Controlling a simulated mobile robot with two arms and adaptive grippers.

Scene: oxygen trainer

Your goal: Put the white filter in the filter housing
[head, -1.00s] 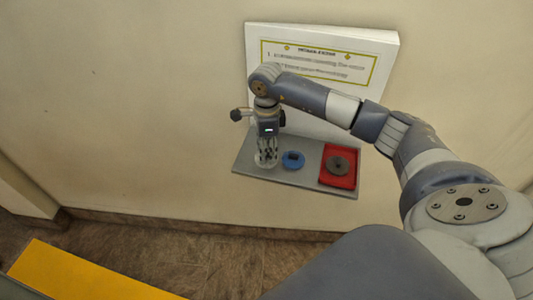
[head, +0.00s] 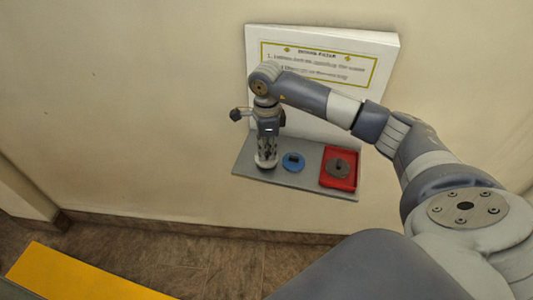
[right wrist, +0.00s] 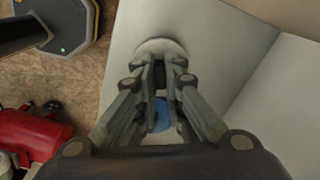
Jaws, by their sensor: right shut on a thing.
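The white filter (head: 265,163) is a pale round piece at the left end of the grey shelf. It also shows as a white disc at the fingertips in the right wrist view (right wrist: 160,47). My right gripper (head: 267,156) points down over it and is shut on it; the fingers hide part of it. A blue round piece with a dark centre (head: 293,161) lies just to the right on the shelf. A dark grey disc (head: 339,168) lies in a red tray further right. I cannot tell which piece is the filter housing. My left gripper is out of view.
The grey shelf (head: 310,181) juts out below a white board with printed text (head: 318,66). A beige wall is behind. A yellow surface (head: 75,275) is at the lower left. The wrist view shows a red object (right wrist: 35,135) at its left.

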